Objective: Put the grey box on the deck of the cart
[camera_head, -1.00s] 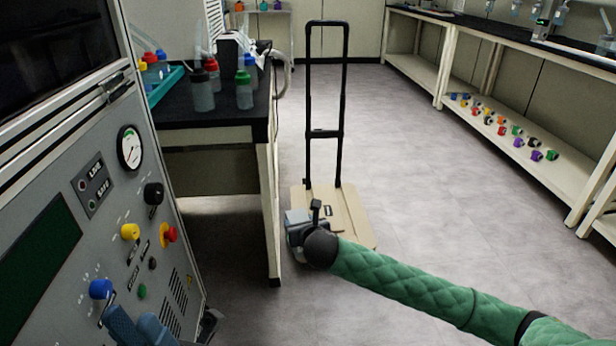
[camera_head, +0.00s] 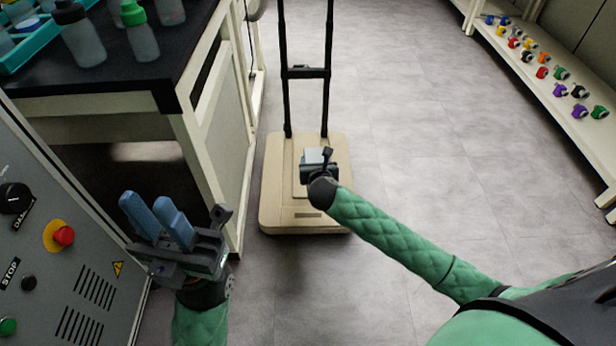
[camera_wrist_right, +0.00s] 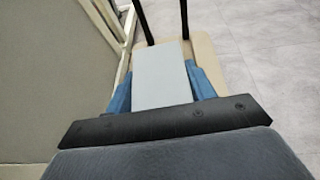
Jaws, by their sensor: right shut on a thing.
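The cart has a flat beige deck (camera_head: 280,205) and a tall black handle (camera_head: 328,95) at its far end. My right gripper (camera_head: 316,160) is over the deck in the head view. It is shut on the grey box (camera_wrist_right: 163,75), whose light top lies between the two blue fingers in the right wrist view. In the head view a small part of the grey box (camera_head: 313,154) shows above the wrist. I cannot tell whether the box touches the deck. My left gripper (camera_head: 147,203) is empty, its blue fingers apart, left of the cart.
A black-topped bench (camera_head: 125,85) with bottles stands close to the cart's left. A grey control panel (camera_head: 50,250) is at the lower left. A shelf (camera_head: 560,110) with small coloured parts runs along the right. The floor right of the cart is clear.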

